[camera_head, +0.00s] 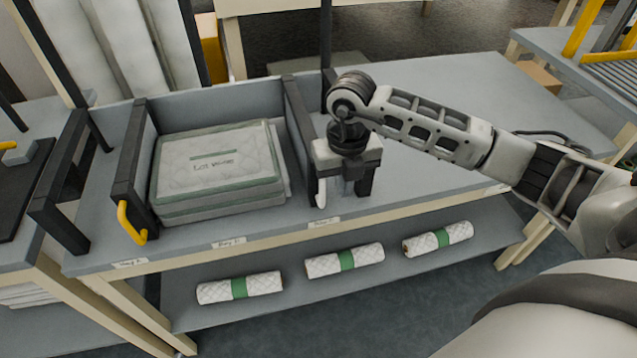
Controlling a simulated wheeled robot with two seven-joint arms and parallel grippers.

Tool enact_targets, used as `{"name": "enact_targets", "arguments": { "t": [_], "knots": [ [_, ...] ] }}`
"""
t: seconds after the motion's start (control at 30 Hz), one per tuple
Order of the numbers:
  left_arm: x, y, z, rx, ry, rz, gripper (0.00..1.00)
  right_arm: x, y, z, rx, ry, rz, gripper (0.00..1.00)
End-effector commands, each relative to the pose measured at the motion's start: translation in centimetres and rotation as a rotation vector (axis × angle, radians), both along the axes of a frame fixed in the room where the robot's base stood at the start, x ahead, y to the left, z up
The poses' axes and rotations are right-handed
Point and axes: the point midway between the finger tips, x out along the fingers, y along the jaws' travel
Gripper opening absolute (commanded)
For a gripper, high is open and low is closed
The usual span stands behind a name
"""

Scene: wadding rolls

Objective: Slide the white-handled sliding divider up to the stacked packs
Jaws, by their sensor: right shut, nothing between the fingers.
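A stack of white quilted packs (215,172) with green edging lies on the grey table, with lettering on the top pack. To its right stands a dark upright sliding divider (296,118), with a white handle (321,193) low at its front end. A narrow strip of table seems to show between this divider and the stack. My right gripper (350,188) points down just right of the divider's front end, close to the handle. It is shut and empty; whether it touches the divider I cannot tell. My left gripper is out of view.
A divider with a yellow handle (124,220) stands left of the stack. Several white rolls, including one with a green band (240,288), lie on the lower shelf (300,310). The table right of my gripper (450,95) is clear.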

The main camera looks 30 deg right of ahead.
Motion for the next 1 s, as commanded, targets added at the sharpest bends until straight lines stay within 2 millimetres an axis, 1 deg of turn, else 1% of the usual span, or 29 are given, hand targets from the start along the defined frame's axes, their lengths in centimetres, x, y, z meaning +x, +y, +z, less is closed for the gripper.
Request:
{"name": "enact_targets", "arguments": {
  "t": [0.27, 1.0],
  "knots": [
    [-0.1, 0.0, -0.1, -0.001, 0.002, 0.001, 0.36, 0.0, 0.1, 0.0, 0.0, 0.0, 0.0, 0.0],
    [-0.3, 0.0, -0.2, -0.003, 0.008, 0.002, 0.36, 0.5, 1.8, 0.0, 0.0, 0.0, 0.0, 0.0]
  ]
}}
